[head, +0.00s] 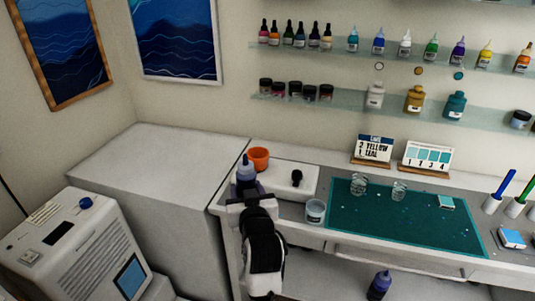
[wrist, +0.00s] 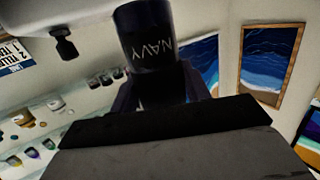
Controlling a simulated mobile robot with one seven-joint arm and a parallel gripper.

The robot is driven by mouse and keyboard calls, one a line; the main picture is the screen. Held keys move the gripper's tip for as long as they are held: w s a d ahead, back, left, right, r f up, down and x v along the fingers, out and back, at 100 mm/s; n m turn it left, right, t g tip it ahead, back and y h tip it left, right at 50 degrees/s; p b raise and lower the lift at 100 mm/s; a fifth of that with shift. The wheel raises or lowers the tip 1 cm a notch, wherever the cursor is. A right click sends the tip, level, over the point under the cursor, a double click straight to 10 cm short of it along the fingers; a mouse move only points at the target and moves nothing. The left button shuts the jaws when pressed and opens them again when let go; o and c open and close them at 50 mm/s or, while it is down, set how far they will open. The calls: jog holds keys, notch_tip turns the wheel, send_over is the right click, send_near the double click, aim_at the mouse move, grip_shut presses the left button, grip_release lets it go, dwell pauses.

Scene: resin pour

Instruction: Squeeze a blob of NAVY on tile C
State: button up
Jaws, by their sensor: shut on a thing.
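My gripper (head: 246,194) is shut on the NAVY bottle (wrist: 150,38), whose dark body and white lettering fill the top middle of the wrist view. In the head view the bottle (head: 246,170) stands upright in the jaws, a blue tip on top, at the left end of the bench. The jaws hide its lower part. I cannot make out a letter C on any tile. A small pale tile (head: 446,202) lies at the right of the green mat, and a blue and white tile (head: 512,238) lies farther right.
A white tub (head: 315,211) and two clear cups (head: 358,184) stand near and on the green mat (head: 410,225). Shelves of bottles (head: 375,95) hang above.

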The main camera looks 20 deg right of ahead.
jog(key=w+a+f+y, duration=0.1)
jog(key=a+f, duration=0.4)
jog(key=f, duration=0.7)
jog(key=w+a+f+n+y, duration=0.1)
jog(key=a+f, duration=0.5)
jog(key=f, duration=0.7)
jog(key=w+a+f+n, duration=0.1)
jog(key=a+f, duration=0.4)
jog(key=f, duration=0.7)
jog(key=shift+w+a+f+y, duration=0.25)
jog(key=shift+w+a+y, duration=0.1)
jog(key=shift+y, duration=0.05)
jog(key=shift+f, duration=0.15)
